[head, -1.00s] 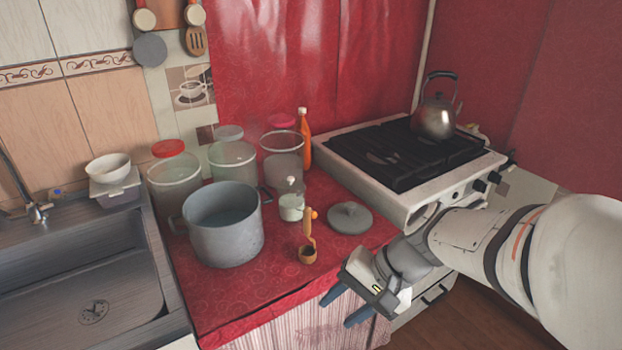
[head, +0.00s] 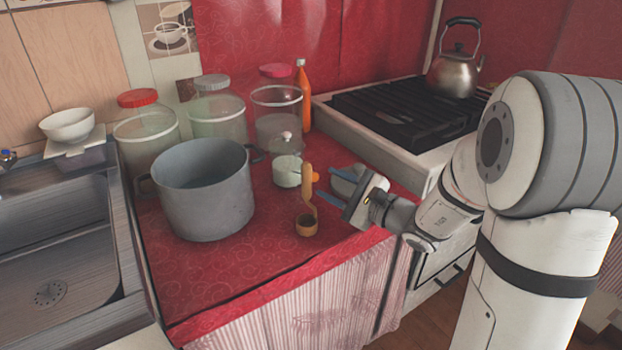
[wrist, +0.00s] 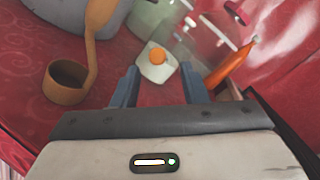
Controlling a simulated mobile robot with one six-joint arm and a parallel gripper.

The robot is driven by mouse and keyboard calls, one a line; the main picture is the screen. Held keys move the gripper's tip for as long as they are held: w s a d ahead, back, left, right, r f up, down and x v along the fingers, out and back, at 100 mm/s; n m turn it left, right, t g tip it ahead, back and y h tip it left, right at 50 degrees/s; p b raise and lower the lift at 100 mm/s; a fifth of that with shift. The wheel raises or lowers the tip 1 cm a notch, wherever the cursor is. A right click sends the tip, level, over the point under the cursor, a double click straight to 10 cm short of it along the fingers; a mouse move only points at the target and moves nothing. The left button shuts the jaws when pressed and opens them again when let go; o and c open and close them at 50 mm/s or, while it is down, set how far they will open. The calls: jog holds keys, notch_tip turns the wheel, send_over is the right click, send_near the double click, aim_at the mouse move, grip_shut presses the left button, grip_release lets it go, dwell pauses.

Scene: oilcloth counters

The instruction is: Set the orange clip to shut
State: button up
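The orange clip (head: 316,177) shows as a small orange piece at the right side of a small glass jar with pale contents (head: 286,172). A wooden ladle's handle partly covers the space between them. In the wrist view, the orange clip (wrist: 158,56) looks like a rounded knob in front of the jar's pale body (wrist: 157,73). I cannot tell its exact setting. My gripper (head: 320,185) is open and empty, its blue fingers pointing left toward the clip. In the wrist view, the clip appears between and beyond the fingertips of my gripper (wrist: 160,75).
The wooden ladle (head: 306,222) stands just left of my fingers. A large grey pot (head: 205,195) is further left. Tall jars (head: 278,115) and an orange bottle (head: 303,97) stand behind. The stove (head: 400,115) is right.

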aim_at(317, 179)
jog(key=x, duration=0.5)
jog(key=shift+a, duration=0.3)
grip_shut()
